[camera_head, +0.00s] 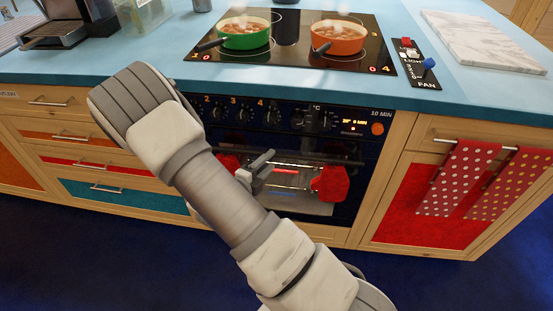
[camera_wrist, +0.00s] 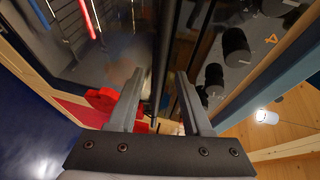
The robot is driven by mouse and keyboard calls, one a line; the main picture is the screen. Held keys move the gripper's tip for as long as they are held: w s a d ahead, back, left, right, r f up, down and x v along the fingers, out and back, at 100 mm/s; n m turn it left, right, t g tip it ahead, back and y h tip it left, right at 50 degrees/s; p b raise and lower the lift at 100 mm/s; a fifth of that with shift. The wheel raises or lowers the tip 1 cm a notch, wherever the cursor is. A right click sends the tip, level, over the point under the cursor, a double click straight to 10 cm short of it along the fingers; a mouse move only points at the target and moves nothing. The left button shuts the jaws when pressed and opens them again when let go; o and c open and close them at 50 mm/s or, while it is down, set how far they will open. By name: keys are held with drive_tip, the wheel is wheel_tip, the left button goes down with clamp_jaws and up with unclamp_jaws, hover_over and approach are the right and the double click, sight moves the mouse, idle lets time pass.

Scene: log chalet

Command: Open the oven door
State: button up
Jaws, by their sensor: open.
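The black oven (camera_head: 345,128) stands in the middle of the counter. Its glass door (camera_head: 310,208) is shut, with a glowing red element visible inside. A long horizontal handle bar (camera_head: 345,162) crosses the top of the door. My gripper (camera_head: 262,166) is open at the handle, left of its middle, partly hidden by my arm. In the wrist view, the handle bar (camera_wrist: 166,45) runs between the two spread fingers of my gripper (camera_wrist: 160,74). I cannot tell whether either finger touches it. The door glass (camera_wrist: 115,45) lies left of the bar.
Red mitts hang at the handle, one right (camera_head: 332,183) and one left (camera_head: 229,162) of my gripper. Control knobs (camera_wrist: 236,45) sit close beside my fingers. A green pot (camera_head: 244,38) and an orange pot (camera_head: 338,41) stand on the hob. The blue floor before the drawers is clear.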

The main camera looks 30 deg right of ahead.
sight(275, 156)
drive_tip(key=b+x, duration=0.1)
drive_tip(key=x, duration=0.4)
clamp_jaws()
idle(1.4)
